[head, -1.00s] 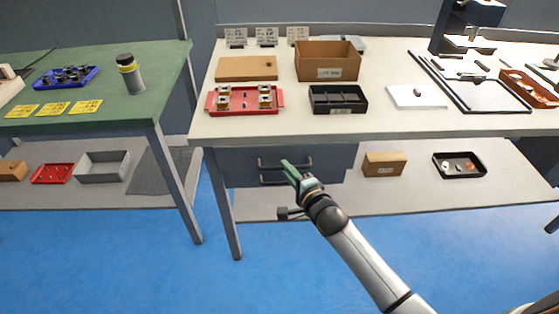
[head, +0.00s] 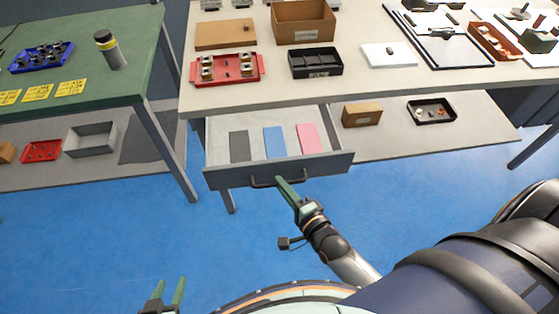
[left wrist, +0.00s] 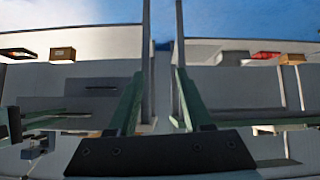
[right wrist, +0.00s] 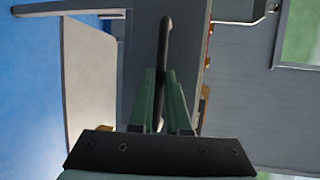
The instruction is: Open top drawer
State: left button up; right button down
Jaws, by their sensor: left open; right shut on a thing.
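The top drawer (head: 228,177) under the beige-topped bench is pulled out, showing its light inside with a dark grey, a blue and a pink flat piece lying in it. My right gripper (head: 284,186) is shut on the drawer's dark bar handle (head: 262,183). In the right wrist view the handle (right wrist: 167,60) runs between the fingers (right wrist: 161,85). My left gripper (head: 170,293) is open and empty at the bottom left of the head view, over the blue floor and apart from the drawer. Its parted fingers also show in the left wrist view (left wrist: 158,85).
The bench top (head: 375,82) holds a red tray (head: 226,80), a black compartment box (head: 316,75) and a cardboard box (head: 303,37). A green table (head: 140,50) stands at the left. The lower shelf holds a small brown box (head: 362,115). The blue floor before the drawer is open.

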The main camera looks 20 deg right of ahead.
pick_arm(q)
jog(key=shift+s+a+p, duration=0.35)
jog(key=shift+s+a, duration=0.15)
jog(key=shift+s, duration=0.1)
pick_arm(e)
jog(key=s, duration=0.3)
jog(key=shift+a, duration=0.35)
jog(key=c, duration=0.9)
grip_release()
jog(key=shift+w, duration=0.1)
pick_arm(q)
jog(key=shift+w+d+r, duration=0.1)
jog(key=shift+w+d, duration=0.05)
jog(key=shift+r, duration=0.2)
pick_arm(e)
jog(key=v, duration=1.2)
jog(key=shift+s, duration=0.25)
